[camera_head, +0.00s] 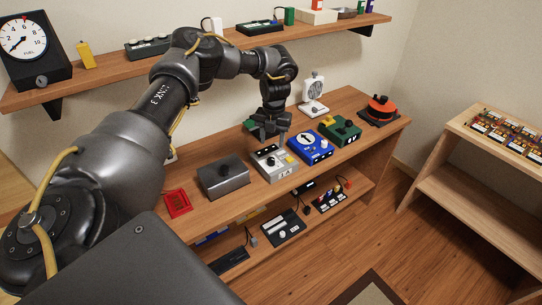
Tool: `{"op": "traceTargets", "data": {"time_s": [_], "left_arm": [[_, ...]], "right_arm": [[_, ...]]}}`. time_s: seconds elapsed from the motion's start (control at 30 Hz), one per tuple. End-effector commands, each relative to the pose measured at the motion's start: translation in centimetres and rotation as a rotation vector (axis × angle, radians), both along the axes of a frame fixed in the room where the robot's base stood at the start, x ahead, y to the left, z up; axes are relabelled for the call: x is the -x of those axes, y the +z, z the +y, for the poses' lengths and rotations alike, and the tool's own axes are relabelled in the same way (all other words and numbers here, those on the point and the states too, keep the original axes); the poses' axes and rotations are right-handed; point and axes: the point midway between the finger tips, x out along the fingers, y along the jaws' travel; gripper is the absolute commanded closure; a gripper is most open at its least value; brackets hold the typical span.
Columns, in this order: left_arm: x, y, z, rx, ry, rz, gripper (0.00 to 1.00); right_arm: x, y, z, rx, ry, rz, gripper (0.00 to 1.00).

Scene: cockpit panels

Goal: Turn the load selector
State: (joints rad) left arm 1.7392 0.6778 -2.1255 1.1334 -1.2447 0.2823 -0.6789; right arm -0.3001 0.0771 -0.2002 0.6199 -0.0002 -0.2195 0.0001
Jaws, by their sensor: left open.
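Several control boxes stand in a row on the wooden bench. No label that I can read tells which one is the load selector. A blue box (310,146) carries a round white dial with a dark pointer. A light grey box (275,172) with a dark top part and small controls stands just left of it. My left gripper (269,138) points down, open, above the back of the light grey box. It looks empty, and I cannot tell whether its fingertips touch anything. My right gripper is out of view.
A dark grey box with a knob (223,178) and a red tray (178,204) are to the left. A green box (340,131), a white fan-like device (314,95) and a red-orange device (380,110) are to the right. A shelf (130,70) runs above.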

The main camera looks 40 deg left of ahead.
Motion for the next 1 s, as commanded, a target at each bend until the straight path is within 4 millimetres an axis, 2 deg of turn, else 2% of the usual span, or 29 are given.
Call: {"op": "traceTargets", "data": {"time_s": [0.3,0.5,0.87,1.0], "left_arm": [[0.2,-5.8,0.1,-0.001,0.000,0.003,0.52],[0.1,-8.0,0.2,0.001,0.000,0.000,0.52],[0.1,-8.6,0.2,0.001,0.000,-0.002,0.52],[0.1,-8.6,0.2,0.001,0.000,-0.002,0.68]], "right_arm": [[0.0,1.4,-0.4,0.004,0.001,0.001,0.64],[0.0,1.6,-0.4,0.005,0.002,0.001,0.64],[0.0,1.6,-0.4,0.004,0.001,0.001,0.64],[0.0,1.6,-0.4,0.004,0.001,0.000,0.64]]}}
